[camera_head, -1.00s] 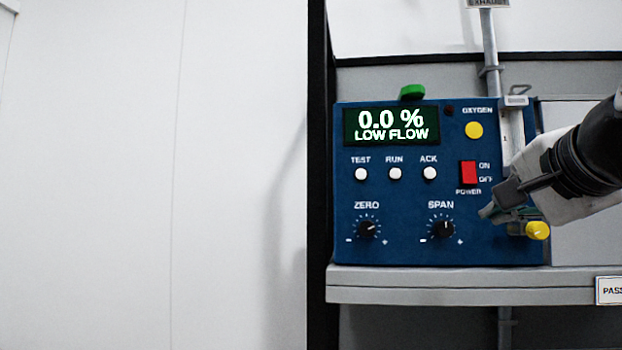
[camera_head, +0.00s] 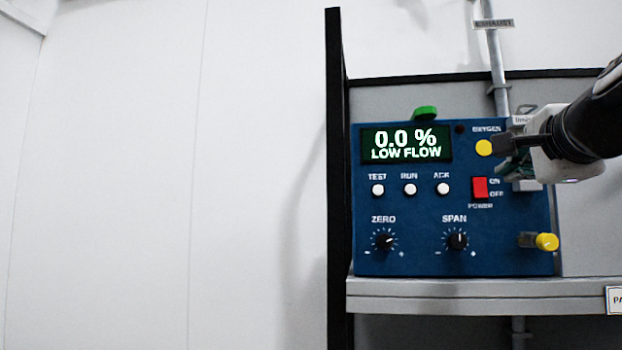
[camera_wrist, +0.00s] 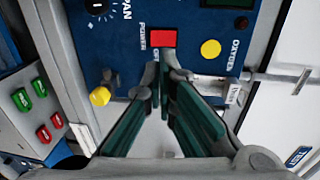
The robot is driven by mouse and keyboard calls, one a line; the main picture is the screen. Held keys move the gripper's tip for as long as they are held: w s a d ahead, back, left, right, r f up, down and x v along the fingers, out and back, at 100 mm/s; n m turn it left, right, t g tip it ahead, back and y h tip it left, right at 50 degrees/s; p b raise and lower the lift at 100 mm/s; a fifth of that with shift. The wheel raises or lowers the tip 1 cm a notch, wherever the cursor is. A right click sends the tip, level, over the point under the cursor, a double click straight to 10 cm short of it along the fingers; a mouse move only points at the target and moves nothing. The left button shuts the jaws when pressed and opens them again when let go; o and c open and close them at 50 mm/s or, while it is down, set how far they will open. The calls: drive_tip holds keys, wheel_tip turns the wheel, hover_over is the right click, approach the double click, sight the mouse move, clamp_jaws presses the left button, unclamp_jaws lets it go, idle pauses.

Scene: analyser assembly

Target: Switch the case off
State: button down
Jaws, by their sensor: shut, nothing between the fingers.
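The blue case (camera_head: 400,245) stands on a grey shelf, with its display (camera_head: 406,144) lit and reading 0.0 % LOW FLOW. The red power switch (camera_head: 480,187) is at the case's right, beside the ON and OFF labels. Which way it is tipped I cannot tell. My gripper (camera_head: 497,145) is shut and empty at the upper right of the panel, just above the switch and beside the yellow oxygen button (camera_head: 484,148). In the wrist view the closed fingertips (camera_wrist: 160,72) lie near the red switch (camera_wrist: 163,38); contact is not visible there.
White TEST, RUN and ACK buttons (camera_head: 410,189) sit left of the switch. ZERO (camera_head: 384,240) and SPAN (camera_head: 456,240) knobs are below. A yellow knob (camera_head: 546,242) sticks out at lower right. A green piece (camera_head: 425,112) is on top. Green and red buttons (camera_wrist: 38,88) show in the wrist view.

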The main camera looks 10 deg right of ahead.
sight(481, 196)
drive_tip(key=p+x, duration=0.1)
drive_tip(key=x, duration=1)
drive_tip(key=shift+w, duration=0.15)
drive_tip(key=shift+w+f, duration=0.25)
drive_tip(key=shift+d+f, duration=0.1)
drive_tip(key=shift+f+b, duration=0.3)
drive_tip(key=shift+b, duration=0.05)
